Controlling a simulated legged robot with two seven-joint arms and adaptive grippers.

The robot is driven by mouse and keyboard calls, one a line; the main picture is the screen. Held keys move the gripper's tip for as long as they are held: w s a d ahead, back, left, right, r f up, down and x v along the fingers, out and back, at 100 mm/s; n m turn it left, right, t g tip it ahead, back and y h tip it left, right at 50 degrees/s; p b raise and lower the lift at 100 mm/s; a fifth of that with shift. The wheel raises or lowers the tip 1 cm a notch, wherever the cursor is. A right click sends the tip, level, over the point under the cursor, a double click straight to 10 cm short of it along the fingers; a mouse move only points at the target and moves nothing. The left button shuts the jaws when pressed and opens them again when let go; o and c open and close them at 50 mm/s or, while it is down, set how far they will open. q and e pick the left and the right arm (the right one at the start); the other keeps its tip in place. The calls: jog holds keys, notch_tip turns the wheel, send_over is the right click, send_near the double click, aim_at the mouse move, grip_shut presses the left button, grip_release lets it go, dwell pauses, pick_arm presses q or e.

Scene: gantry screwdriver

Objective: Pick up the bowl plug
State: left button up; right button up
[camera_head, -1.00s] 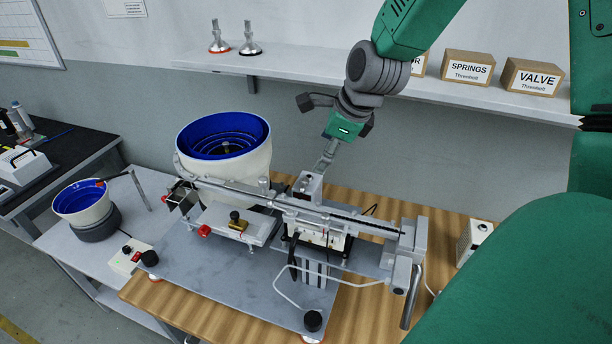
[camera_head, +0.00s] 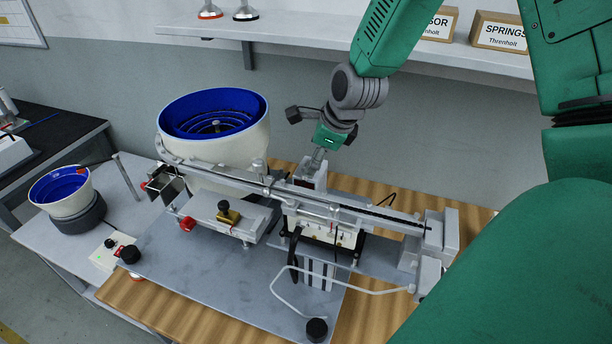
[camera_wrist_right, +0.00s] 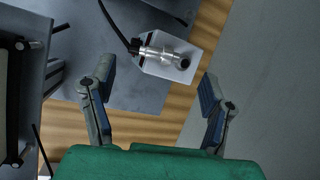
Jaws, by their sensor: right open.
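A silver connector with a dark round end (camera_wrist_right: 168,56), which looks like the bowl plug, lies across the top of a small white box (camera_wrist_right: 160,70) in the right wrist view. A black cable runs from its left side. My right gripper (camera_wrist_right: 157,78) is open and empty, its two fingers apart on either side of the box's lower edge. In the head view my right gripper (camera_head: 319,153) hangs just above the white box (camera_head: 312,178), behind the rail; its fingertips and the plug are hard to make out there. My left gripper is not in view.
A large blue-lined bowl feeder (camera_head: 216,155) stands left of my right gripper. A long metal rail (camera_head: 370,212) crosses in front of the box. A smaller blue bowl (camera_head: 62,187) is on the left table. A shelf with boxes (camera_head: 500,32) runs along the wall.

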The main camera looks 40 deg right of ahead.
jog(key=x, duration=0.7)
jog(key=shift+s+d, duration=0.1)
jog(key=shift+d, duration=0.15)
jog(key=shift+s+a+r, duration=0.1)
jog(key=c, duration=0.4)
jog(key=shift+a, duration=0.1)
jog(key=c, duration=0.9)
